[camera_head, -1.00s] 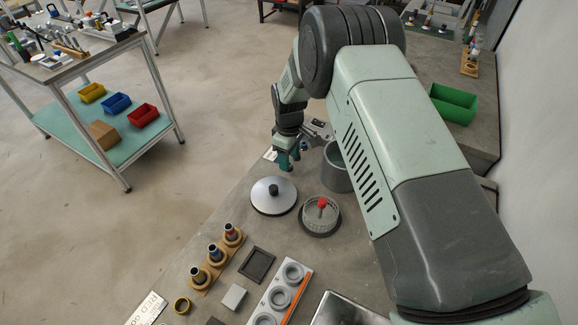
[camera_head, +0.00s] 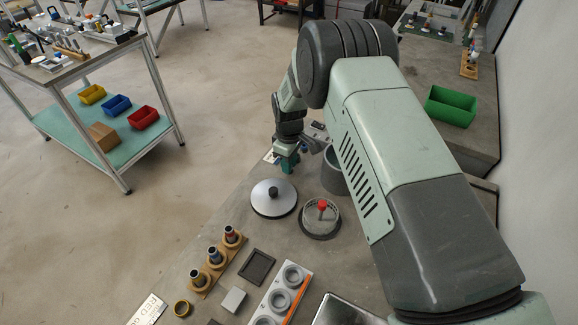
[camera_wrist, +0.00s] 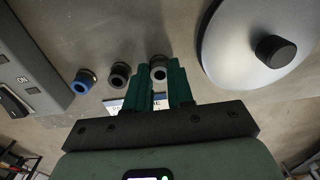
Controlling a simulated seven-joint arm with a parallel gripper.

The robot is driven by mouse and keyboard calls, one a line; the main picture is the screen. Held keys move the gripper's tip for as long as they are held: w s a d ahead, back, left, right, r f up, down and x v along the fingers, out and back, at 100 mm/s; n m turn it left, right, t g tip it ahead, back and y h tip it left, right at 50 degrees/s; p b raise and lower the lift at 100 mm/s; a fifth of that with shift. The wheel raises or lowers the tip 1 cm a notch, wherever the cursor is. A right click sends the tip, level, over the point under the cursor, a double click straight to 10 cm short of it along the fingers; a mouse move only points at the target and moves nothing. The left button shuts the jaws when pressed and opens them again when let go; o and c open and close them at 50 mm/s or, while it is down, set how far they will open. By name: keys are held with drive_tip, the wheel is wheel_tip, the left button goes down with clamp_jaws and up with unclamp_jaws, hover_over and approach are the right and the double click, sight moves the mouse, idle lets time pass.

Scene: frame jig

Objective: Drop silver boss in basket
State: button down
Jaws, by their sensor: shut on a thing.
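My gripper (camera_wrist: 160,78) has teal fingers closed on the silver boss (camera_wrist: 158,73), a small ring-shaped piece at the fingertips in the wrist view. In the head view my gripper (camera_head: 287,168) is at the far end of the bench, pointing down; the boss cannot be made out there. A round grey container (camera_head: 320,226), which looks like the basket, stands nearer and to the right, with a red piece (camera_head: 322,204) at its middle. A blue boss (camera_wrist: 82,82) and a dark boss (camera_wrist: 118,75) are left of the fingers in the wrist view.
A silver disc with a black knob (camera_head: 273,204) lies between my gripper and the near fixtures; it also shows in the wrist view (camera_wrist: 235,45). A grey cylinder (camera_head: 331,180) stands right of my gripper, partly behind my arm. A switch box (camera_wrist: 28,70) is at left.

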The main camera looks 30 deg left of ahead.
wheel_tip(320, 180, up, 10)
drive_tip(key=m, duration=1.8)
approach(321, 212)
drive_tip(key=w+r, duration=0.1)
drive_tip(key=w, duration=0.3)
drive_tip(key=shift+s+a+f, duration=0.1)
drive_tip(key=shift+a+f, duration=0.05)
drive_tip(key=shift+f, duration=4.05)
drive_tip(key=c, duration=0.9)
unclamp_jaws()
drive_tip(key=shift+o, duration=0.3)
